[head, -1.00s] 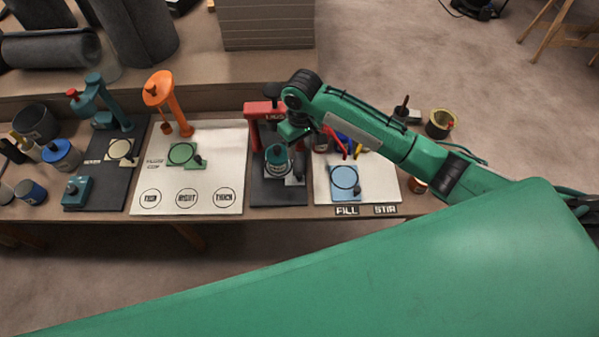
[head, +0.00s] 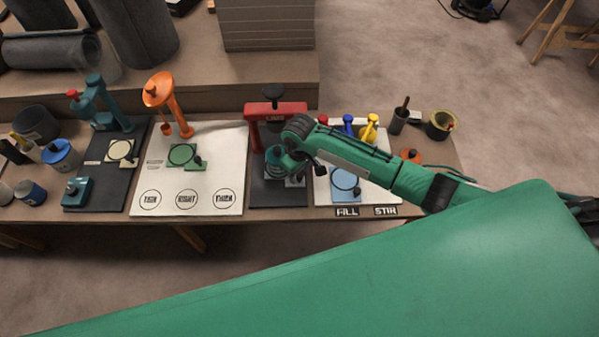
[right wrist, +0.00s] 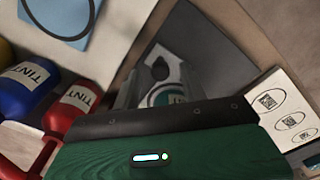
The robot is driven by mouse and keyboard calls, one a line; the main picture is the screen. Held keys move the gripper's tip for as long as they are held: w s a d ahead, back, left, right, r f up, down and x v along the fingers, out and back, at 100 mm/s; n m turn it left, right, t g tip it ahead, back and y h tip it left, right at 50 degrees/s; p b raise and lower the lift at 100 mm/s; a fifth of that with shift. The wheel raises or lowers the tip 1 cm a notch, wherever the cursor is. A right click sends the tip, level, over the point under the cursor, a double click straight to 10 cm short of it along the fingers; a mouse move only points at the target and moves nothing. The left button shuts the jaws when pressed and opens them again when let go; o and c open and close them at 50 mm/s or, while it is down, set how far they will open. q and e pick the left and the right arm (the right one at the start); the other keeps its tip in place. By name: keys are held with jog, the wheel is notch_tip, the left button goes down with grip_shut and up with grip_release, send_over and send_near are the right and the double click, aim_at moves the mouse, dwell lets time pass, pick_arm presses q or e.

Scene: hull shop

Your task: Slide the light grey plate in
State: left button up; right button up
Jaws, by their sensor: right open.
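The light grey plate (head: 298,183) lies on the dark mat under the red press marked LIDS (head: 272,112). In the right wrist view the plate (right wrist: 178,72) shows a dark knob (right wrist: 160,69) and part of a ring. A teal can (head: 273,157) stands at the plate under the press, partly hidden by my arm. My right gripper (head: 293,171) is open, low over the knob end of the plate, beside the can. Whether its fingers touch the knob I cannot tell. My left gripper is out of view.
To the right, a blue plate (head: 346,184) lies on a white mat before red, blue and yellow tint bottles (head: 369,130). To the left are an orange stand (head: 172,105) with a green plate (head: 184,155) and a teal press (head: 101,103) with a cream plate (head: 121,151).

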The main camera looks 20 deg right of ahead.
jog(key=shift+f, duration=0.5)
grip_shut()
jog(key=shift+w+d, duration=0.3)
jog(key=shift+w, duration=0.7)
jog(key=shift+w+d, duration=0.25)
jog(key=shift+w, duration=0.75)
grip_release()
